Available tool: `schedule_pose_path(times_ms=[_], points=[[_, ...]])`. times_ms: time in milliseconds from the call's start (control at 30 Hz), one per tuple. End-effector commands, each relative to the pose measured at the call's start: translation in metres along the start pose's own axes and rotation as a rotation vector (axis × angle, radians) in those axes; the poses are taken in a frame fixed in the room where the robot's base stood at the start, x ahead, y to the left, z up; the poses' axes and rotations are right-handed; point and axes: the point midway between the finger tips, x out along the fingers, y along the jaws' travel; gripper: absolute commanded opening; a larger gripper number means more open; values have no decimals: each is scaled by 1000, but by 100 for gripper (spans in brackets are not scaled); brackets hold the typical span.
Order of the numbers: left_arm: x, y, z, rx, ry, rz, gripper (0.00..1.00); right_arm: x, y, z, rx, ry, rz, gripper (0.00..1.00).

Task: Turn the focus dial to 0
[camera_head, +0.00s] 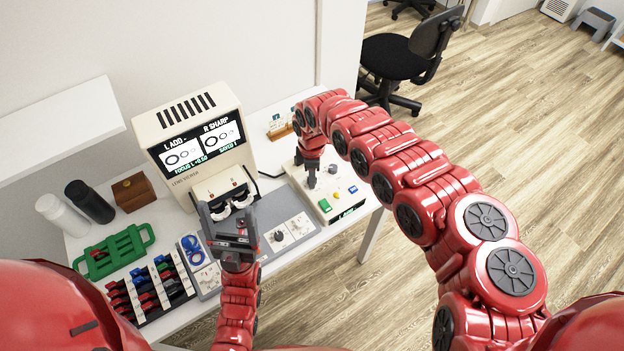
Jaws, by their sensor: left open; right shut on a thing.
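The beige lens machine (196,140) stands against the wall. My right gripper (311,184) points down onto the box's top, left of the grey knob. It is shut on a small part there, apparently the focus dial, mostly hidden by the fingers. My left gripper (230,218) is open and empty, in front of the machine above the grey panel.
The grey panel (262,250) carries small white dials. A green rack (114,250), a tray of coloured lenses (150,290), two bottles (90,202) and a wooden box (134,192) stand at left. A small card holder (279,127) stands behind the control box. A black chair (398,57) is beyond the table.

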Motion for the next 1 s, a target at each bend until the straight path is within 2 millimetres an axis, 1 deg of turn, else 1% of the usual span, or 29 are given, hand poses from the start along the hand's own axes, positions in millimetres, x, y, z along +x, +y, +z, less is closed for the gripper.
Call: schedule_pose_path(times_ms=[33, 100, 300, 500, 700, 1000], points=[[-7, 0, 1, 0, 0, 0, 80, 3, 1, 1, -37, 0, 1, 0], [-11, 0, 2, 0, 0, 0, 80, 3, 1, 0, -95, 1, 1, 0], [-20, 1, 3, 0, 0, 0, 80, 2, 1, 0, -230, 2, 2, 0], [-26, 1, 4, 0, 0, 0, 80, 2, 0, 0, -318, 0, -1, 0], [-28, 1, 5, 0, 0, 0, 80, 1, -1, 0, -359, 0, -3, 0], [-28, 1, 5, 0, 0, 0, 80, 0, -1, 0, -369, 0, -3, 0]])
